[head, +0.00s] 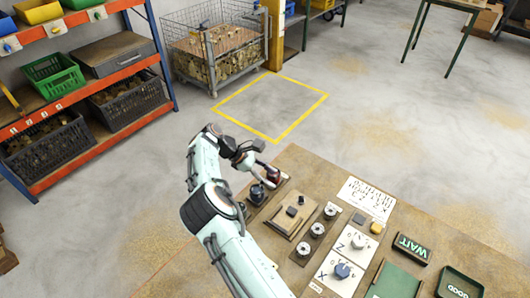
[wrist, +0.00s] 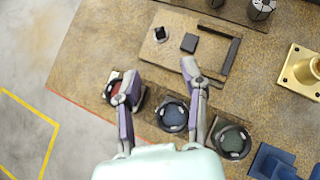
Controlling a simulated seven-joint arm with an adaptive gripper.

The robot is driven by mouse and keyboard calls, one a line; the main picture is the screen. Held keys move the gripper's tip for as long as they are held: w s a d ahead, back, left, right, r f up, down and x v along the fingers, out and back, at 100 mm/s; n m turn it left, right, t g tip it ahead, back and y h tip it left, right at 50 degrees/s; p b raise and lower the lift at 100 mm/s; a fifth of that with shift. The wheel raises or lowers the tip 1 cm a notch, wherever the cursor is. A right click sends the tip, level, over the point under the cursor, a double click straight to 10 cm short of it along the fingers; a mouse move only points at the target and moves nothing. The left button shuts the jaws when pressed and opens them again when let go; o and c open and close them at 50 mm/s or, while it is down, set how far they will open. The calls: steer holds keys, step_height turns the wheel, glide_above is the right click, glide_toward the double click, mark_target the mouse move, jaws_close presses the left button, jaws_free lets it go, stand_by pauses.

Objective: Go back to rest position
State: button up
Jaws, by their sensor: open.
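My gripper (wrist: 158,82) is open, and nothing shows held between its fingers. In the wrist view its left finger partly covers a red-centred round holder (wrist: 114,86). A blue-centred round holder (wrist: 172,114) shows between and below the fingers, and a green-centred one (wrist: 232,142) lies to the right. In the head view my gripper (head: 262,175) is at the left corner of the bench (head: 420,268), by the red holder (head: 273,172). How high it is above the holders is hard to tell.
A wooden fixture plate (head: 288,222) with a small dark block stands close by. Metal-topped cylinders (head: 317,229), cards and a WAIT sign (head: 411,248) stand farther right. A brass part (wrist: 300,72) shows in the wrist view. The yellow-marked floor square (head: 270,105) is empty.

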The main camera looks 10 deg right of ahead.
steer(key=shift+d, duration=0.15)
steer(key=w+d+r+m+y, duration=0.2)
steer(key=d+r, duration=0.2)
steer(key=r, duration=0.6)
steer(key=s+d+r+m+t+y, duration=0.15)
steer(key=s+d+r+y, duration=0.3)
steer(key=s+r, duration=0.5)
steer(key=s+r+m+t+y, duration=0.1)
steer(key=s+r, duration=0.2)
steer(key=s, duration=0.2)
steer(key=s+r+m+y, duration=0.1)
steer(key=s+r+m, duration=0.15)
steer(key=s, duration=0.25)
steer(key=s+a+f+m, duration=0.3)
steer(key=s+f, duration=0.2)
steer(key=s, duration=0.3)
steer(key=s+a+f+m+y, duration=0.1)
steer(key=s+a+f+m, duration=0.3)
steer(key=s, duration=0.5)
steer(key=shift+a+f+m+g, duration=0.3)
steer(key=shift+f+g, duration=0.15)
steer(key=shift+f, duration=0.1)
